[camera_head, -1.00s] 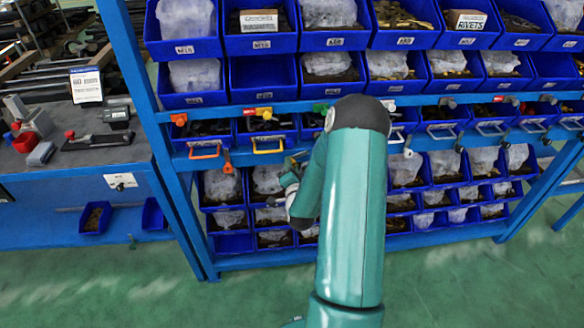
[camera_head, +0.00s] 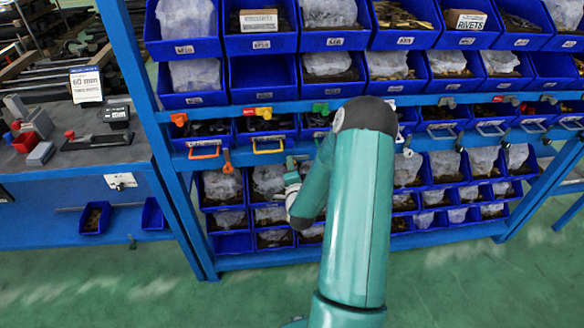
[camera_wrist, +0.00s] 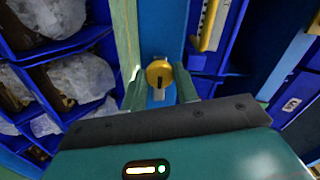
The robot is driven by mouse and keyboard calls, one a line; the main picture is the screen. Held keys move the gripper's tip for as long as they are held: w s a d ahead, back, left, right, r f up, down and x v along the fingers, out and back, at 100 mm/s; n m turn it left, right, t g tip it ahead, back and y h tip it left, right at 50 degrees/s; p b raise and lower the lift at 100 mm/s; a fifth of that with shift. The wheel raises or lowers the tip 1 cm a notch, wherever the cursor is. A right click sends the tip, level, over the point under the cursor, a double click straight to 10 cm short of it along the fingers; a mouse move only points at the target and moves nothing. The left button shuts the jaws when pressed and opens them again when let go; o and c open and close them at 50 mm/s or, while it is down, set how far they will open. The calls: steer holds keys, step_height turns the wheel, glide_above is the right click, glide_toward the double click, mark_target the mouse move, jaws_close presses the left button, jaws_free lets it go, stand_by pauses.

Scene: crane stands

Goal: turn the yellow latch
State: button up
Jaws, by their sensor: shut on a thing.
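The yellow latch (camera_wrist: 160,72) is a round yellow knob with a dark slot, on a blue shelf post or bar, in the wrist view. My gripper (camera_wrist: 160,86) has one green finger on each side of the knob and is shut on it. A small grey piece shows just below the knob. In the head view my gripper (camera_head: 291,168) is at the shelf's lower blue rail, right of the yellow drawer handle (camera_head: 268,147). The latch is hidden behind my gripper there.
An orange handle (camera_head: 205,153) and an orange latch (camera_head: 227,160) are left of the yellow handle. Blue bins (camera_head: 328,68) fill the rack above and below. A workbench (camera_head: 75,155) stands at the left. The green floor (camera_head: 130,285) in front is clear.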

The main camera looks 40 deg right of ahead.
steer(key=o, duration=1)
steer(key=shift+s, duration=0.1)
steer(key=v, duration=1.3)
steer(key=shift+s+a, duration=0.25)
steer(key=shift+a, duration=0.1)
